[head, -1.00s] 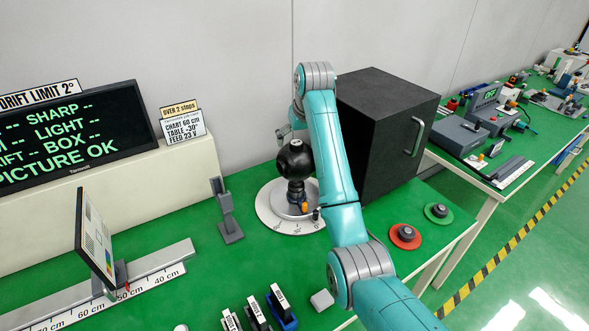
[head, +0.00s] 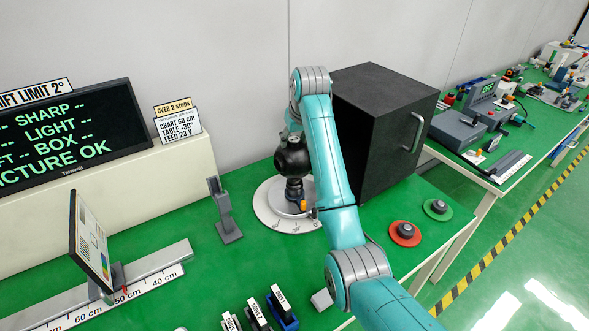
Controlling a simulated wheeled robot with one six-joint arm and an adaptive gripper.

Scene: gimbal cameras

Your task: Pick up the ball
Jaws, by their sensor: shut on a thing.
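The black ball (head: 292,157) is above a dark stand on the round grey turntable (head: 268,218), left of the black box. My gripper (head: 292,122) is at the top of the ball, shut on it. My teal arm covers most of the gripper and the ball's right side, and the fingertips are not clear. I cannot tell whether the ball is apart from the stand.
The black box (head: 385,130) with a handle stands close right of my arm. A grey upright holder (head: 224,210) is left of the turntable. A chart (head: 90,240) on a rail is at left. Red (head: 405,233) and green (head: 438,209) buttons are at right.

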